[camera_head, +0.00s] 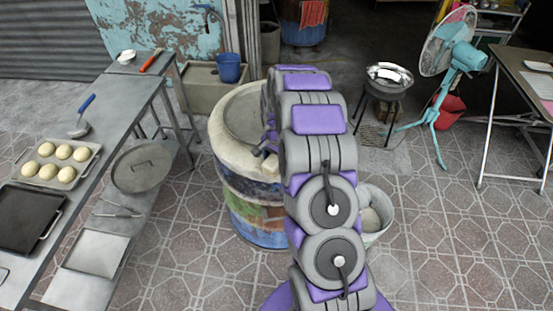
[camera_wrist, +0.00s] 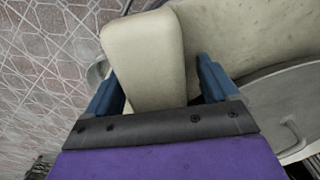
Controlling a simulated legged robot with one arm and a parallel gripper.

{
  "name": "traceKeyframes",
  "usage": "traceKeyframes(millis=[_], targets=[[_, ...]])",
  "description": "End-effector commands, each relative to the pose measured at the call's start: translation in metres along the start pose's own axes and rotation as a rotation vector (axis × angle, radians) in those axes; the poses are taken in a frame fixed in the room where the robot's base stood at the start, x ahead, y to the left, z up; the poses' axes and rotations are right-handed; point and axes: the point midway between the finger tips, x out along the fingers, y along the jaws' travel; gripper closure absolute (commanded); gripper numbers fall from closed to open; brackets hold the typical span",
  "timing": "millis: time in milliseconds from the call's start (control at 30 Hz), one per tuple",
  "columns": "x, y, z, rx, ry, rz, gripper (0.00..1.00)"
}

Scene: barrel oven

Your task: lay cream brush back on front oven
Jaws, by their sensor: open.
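The front oven (camera_head: 254,222) is a painted barrel with a thick cream rim and a grey lid (camera_head: 243,118) on top. Its rim also shows in the wrist view (camera_wrist: 235,35), with part of the lid (camera_wrist: 285,108) at the right. A smooth cream block, which looks like the cream brush (camera_wrist: 145,62), lies between the two blue fingers of my gripper (camera_wrist: 160,88), close to the oven rim. The fingers are open and stand apart on either side of it. Whether the brush rests on the rim is unclear. In the head view my arm hides most of the gripper and brush.
At left, a metal table (camera_head: 112,108) bears a tray of dough balls (camera_head: 57,165), a ladle and a dark pan. A large round lid (camera_head: 143,168) lies on its lower shelf. A white bucket (camera_head: 374,215) stands right of the oven.

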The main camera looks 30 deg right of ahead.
Motion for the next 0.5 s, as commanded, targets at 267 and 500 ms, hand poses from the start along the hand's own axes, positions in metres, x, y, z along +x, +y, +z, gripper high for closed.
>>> traceKeyframes(millis=[267, 500], targets=[[-0.014, 0.0, 0.0, 0.0, 0.001, -0.001, 0.13], [-0.056, 0.0, -0.001, 0.001, 0.004, -0.004, 0.13]])
